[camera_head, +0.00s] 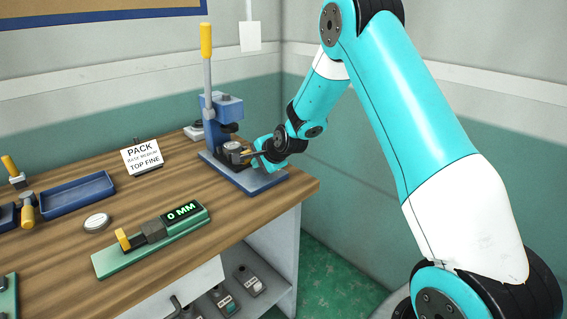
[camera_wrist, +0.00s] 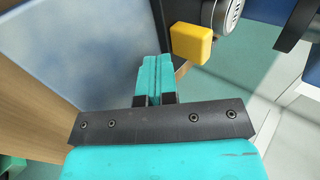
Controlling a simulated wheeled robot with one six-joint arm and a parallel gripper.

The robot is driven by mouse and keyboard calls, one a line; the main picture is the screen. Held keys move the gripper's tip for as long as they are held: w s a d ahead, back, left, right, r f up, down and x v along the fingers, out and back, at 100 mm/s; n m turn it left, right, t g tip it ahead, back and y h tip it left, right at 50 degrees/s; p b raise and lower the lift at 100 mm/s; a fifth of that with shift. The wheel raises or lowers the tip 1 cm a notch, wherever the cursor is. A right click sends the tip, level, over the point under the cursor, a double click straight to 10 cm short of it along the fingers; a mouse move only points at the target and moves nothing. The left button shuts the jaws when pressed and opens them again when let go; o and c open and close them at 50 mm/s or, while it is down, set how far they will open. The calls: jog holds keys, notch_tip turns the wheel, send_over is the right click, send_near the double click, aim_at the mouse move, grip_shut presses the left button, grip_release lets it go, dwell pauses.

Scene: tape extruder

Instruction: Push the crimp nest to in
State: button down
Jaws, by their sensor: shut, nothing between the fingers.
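The crimp nest (camera_head: 233,148) is a round grey metal piece on the blue press base (camera_head: 243,178). It also shows at the top of the wrist view (camera_wrist: 230,12), with a yellow block (camera_wrist: 190,44) beside it. My gripper (camera_head: 256,154) is at the right side of the nest. In the wrist view the teal fingers (camera_wrist: 153,62) are together and empty, a little left of the yellow block, and look apart from it. The arm's wrist partly hides the press's right side in the head view.
The press has a tall lever with a yellow grip (camera_head: 206,40). A PACK sign (camera_head: 142,157), blue tray (camera_head: 77,194), round disc (camera_head: 96,221) and green gauge reading 0 MM (camera_head: 150,240) sit on the wooden bench (camera_head: 230,217). A wall stands behind the press.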

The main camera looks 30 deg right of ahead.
jog(key=shift+s+d, duration=0.15)
jog(key=shift+s, duration=1)
jog(key=s+r, duration=0.3)
jog(key=shift+a, duration=0.4)
jog(key=d+v, duration=0.1)
jog(key=v, duration=0.5)
jog(key=shift+f+b, duration=0.15)
jog(key=shift+b, duration=0.2)
jog(key=shift+a, duration=0.1)
jog(key=s+a+r+n+g+y+p, duration=0.1)
jog(key=s+a+r+n+g+y, duration=0.1)
jog(key=s+a+r+n, duration=0.4)
jog(key=s+a+r+n+g+y+p, duration=0.1)
jog(key=s+a+r+n+g, duration=0.1)
jog(key=s+a+n, duration=0.45)
jog(key=s+a+r+n+g, duration=0.1)
jog(key=s+a+n, duration=0.1)
jog(key=s, duration=0.4)
jog(key=s+a+r+n+g+p, duration=0.1)
jog(key=s+a+r+n+g, duration=0.1)
jog(key=s+n, duration=0.3)
jog(key=s+a+r+n+g+p, duration=0.1)
jog(key=s+a+n, duration=0.3)
jog(key=s, duration=0.4)
jog(key=shift+r+g, duration=0.35)
jog(key=shift+g, duration=0.25)
